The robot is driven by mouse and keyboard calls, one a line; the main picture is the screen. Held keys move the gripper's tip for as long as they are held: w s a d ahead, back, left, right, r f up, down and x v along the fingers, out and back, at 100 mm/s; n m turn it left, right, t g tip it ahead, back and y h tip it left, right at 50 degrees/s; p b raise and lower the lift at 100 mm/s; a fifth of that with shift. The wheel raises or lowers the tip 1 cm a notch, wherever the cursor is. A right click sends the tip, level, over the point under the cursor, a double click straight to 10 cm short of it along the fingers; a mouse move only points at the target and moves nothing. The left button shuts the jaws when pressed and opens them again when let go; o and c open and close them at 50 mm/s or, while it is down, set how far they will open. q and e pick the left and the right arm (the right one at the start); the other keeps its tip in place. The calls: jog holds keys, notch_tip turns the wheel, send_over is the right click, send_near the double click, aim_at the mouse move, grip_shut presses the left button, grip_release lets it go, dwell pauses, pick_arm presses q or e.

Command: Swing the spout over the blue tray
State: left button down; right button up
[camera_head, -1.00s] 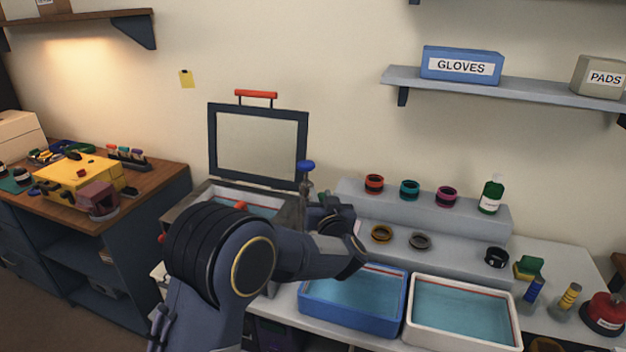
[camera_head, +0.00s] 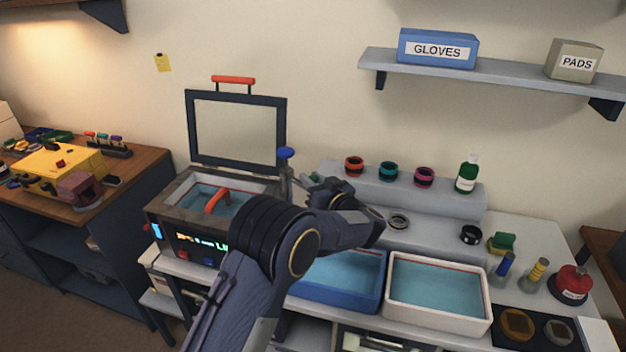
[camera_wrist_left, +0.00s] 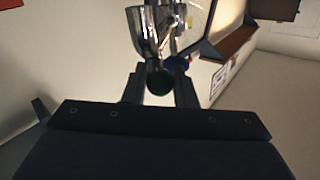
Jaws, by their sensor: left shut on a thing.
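The tap post (camera_head: 285,182) with a blue knob (camera_head: 285,153) stands at the right back corner of the open wash tank in the head view. My left gripper (camera_head: 314,183) is just right of the post, above and behind the blue tray (camera_head: 381,284). In the left wrist view my left gripper (camera_wrist_left: 160,76) is shut on the spout, whose shiny metal (camera_wrist_left: 147,38) shows beyond a dark round end (camera_wrist_left: 159,83) between the fingers. My forearm hides the tray's back left part, and the spout is hardly visible in the head view. My right gripper is out of view.
The wash tank (camera_head: 160,203) has its lid (camera_head: 188,130) raised and a red handle (camera_head: 217,200) inside. A white tray (camera_head: 489,305) stands right of the blue tray. A stepped rack (camera_head: 450,200) with several lens rings and a green bottle (camera_head: 467,175) is behind them.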

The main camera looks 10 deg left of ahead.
pick_arm(q)
jog(key=shift+r, duration=0.1)
jog(key=c, duration=1.2)
grip_release()
jog(key=shift+c, duration=0.2)
jog(key=shift+s+d, duration=0.35)
jog(key=b+v, duration=0.2)
jog(key=v, duration=0.4)
jog(key=shift+s+d, duration=0.25)
jog(key=shift+s, duration=0.05)
